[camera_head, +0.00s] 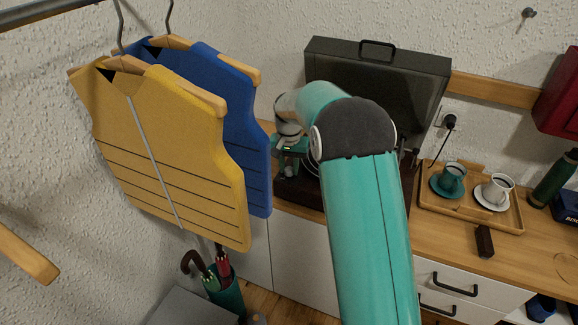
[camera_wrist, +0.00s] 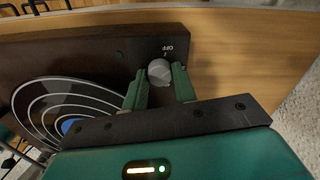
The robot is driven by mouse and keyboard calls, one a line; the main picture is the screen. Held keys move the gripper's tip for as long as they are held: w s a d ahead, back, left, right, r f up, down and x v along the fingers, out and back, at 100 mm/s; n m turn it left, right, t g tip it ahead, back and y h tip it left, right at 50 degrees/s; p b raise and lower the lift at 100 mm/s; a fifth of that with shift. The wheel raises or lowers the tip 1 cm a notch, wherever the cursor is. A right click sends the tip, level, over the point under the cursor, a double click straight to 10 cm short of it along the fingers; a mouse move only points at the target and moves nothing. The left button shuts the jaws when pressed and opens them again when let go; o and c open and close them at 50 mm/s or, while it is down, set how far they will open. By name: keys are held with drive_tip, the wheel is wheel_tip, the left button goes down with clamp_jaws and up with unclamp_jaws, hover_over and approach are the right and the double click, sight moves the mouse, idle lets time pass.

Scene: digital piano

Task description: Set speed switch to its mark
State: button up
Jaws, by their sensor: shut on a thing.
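The record player stands in its case on the wooden counter, its dark lid (camera_head: 420,85) raised at the back in the head view. In the wrist view its brown deck (camera_wrist: 100,50) carries a disc (camera_wrist: 50,105) with pale rings and a blue centre. The speed switch is a small grey round knob (camera_wrist: 159,71) near the deck's edge, with white "OFF" lettering and a small mark beside it. My gripper (camera_wrist: 160,82) has its green fingers on either side of the knob, shut on it. In the head view my gripper (camera_head: 289,150) is over the deck's left side; the knob is hidden there.
A yellow vest (camera_head: 165,150) and a blue vest (camera_head: 258,150) hang at the left, close to my arm. A tray (camera_head: 432,206) with a teal cup (camera_head: 452,175) and a white cup (camera_head: 497,188) sits to the right. A dark small block (camera_head: 484,241) lies in front of it.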

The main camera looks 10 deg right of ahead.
sight(289, 169)
drive_tip(key=n, duration=0.6)
drive_tip(key=shift+r+n, duration=0.1)
drive_tip(key=shift+n, duration=0.2)
idle(0.4)
drive_tip(key=o, duration=1)
drive_tip(key=shift+c, duration=0.2)
wheel_tip(289, 169, up, 14)
drive_tip(key=shift+s, duration=0.1)
